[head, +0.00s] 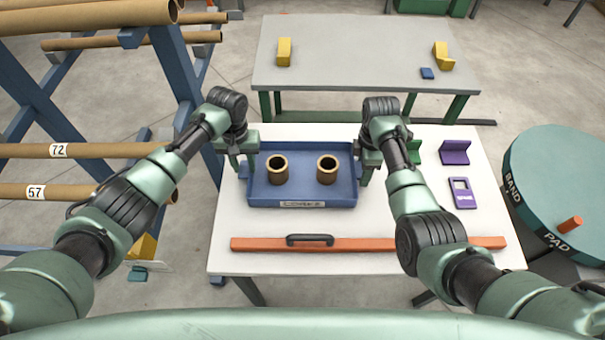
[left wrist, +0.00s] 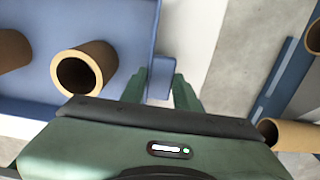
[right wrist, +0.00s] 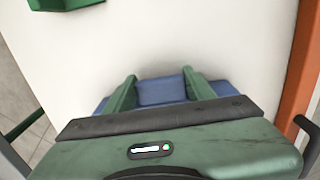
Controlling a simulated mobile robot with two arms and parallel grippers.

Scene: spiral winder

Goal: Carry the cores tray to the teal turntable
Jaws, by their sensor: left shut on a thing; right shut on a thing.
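The blue cores tray (head: 303,185) has a label on its front and holds two short brown tube cores (head: 278,169) (head: 327,169), standing upright. It is over the white table; I cannot tell whether it touches the top. My left gripper (head: 243,165) is shut on the tray's left handle, seen between the fingers in the left wrist view (left wrist: 160,82). My right gripper (head: 364,170) is shut on the right handle, seen in the right wrist view (right wrist: 160,92). The round teal turntable (head: 560,170) stands right of the table, apart from the tray, with lettering on its side.
On the white table (head: 225,220), an orange bar (head: 400,243) with a black handle lies in front of the tray. A purple bracket (head: 455,152) and a purple device (head: 462,193) lie to its right. An orange peg (head: 570,225) is at the turntable. A tube rack (head: 60,110) stands left.

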